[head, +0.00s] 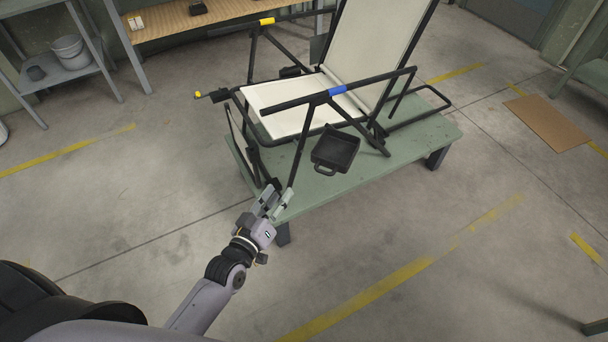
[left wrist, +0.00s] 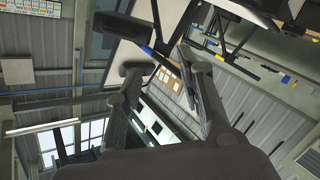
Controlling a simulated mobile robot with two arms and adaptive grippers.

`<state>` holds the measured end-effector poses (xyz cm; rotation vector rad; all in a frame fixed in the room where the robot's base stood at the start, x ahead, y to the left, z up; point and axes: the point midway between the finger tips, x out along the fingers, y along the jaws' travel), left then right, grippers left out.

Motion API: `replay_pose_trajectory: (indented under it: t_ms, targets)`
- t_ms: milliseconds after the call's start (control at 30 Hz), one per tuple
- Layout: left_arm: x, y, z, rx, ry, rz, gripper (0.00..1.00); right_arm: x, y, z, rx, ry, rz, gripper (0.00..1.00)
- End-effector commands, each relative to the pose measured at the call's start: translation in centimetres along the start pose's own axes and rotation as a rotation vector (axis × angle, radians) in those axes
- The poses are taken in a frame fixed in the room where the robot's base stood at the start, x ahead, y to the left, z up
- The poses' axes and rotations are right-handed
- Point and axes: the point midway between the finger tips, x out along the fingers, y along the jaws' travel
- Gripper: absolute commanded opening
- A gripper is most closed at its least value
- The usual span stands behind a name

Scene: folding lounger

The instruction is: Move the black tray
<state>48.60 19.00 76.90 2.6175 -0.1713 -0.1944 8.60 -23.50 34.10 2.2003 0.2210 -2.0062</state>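The black tray (head: 335,150) is a shallow square pan with a handle on its near side. In the head view it rests on the green table (head: 425,143), at the near side of the folding lounger (head: 291,102). My left gripper (head: 278,198) is at the table's near left corner, left of and nearer than the tray, apart from it. Its two fingers stand apart with nothing between them; the left wrist view shows the open fingers (left wrist: 155,62) too. I cannot surely pick out the tray in the left wrist view. My right gripper is not in view.
The lounger's black armrest tube with a blue band (head: 338,90) and its legs stand close beside the tray. A shelf with buckets (head: 68,50) and a wooden bench (head: 180,20) are at the back left. The floor in front of the table is clear.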

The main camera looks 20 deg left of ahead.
Motion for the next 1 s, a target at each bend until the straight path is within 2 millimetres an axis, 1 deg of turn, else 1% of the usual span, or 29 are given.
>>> replay_pose_trajectory:
  t_ms: [33,100,200,300,400,467,533,667,1000]
  targets:
    - [-0.3,-0.7,-1.5,-0.108,-0.031,0.008,0.30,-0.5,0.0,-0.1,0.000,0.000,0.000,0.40]
    - [-0.6,-1.3,-2.8,-0.282,-0.082,0.015,0.25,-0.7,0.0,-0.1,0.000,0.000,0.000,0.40]
    - [-1.1,-1.3,-4.1,-0.496,-0.157,0.026,0.18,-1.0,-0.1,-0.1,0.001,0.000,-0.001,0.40]
    - [-1.5,-0.9,-5.0,-0.649,-0.217,0.033,0.12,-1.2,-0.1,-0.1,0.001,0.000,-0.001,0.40]
    - [-1.8,-0.6,-5.4,-0.735,-0.254,0.035,0.05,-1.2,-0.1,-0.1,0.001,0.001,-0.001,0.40]
    - [-1.7,-0.5,-5.4,-0.760,-0.264,0.036,0.01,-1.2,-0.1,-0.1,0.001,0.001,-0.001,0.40]
    - [-1.3,-0.4,-5.4,-0.770,-0.266,0.036,0.00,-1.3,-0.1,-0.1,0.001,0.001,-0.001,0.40]
    - [0.6,-0.1,-5.1,-0.769,-0.262,0.038,0.00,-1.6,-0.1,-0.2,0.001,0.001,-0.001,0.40]
    - [7.6,0.8,-3.4,-0.766,-0.263,0.038,0.00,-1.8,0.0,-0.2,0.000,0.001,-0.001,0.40]
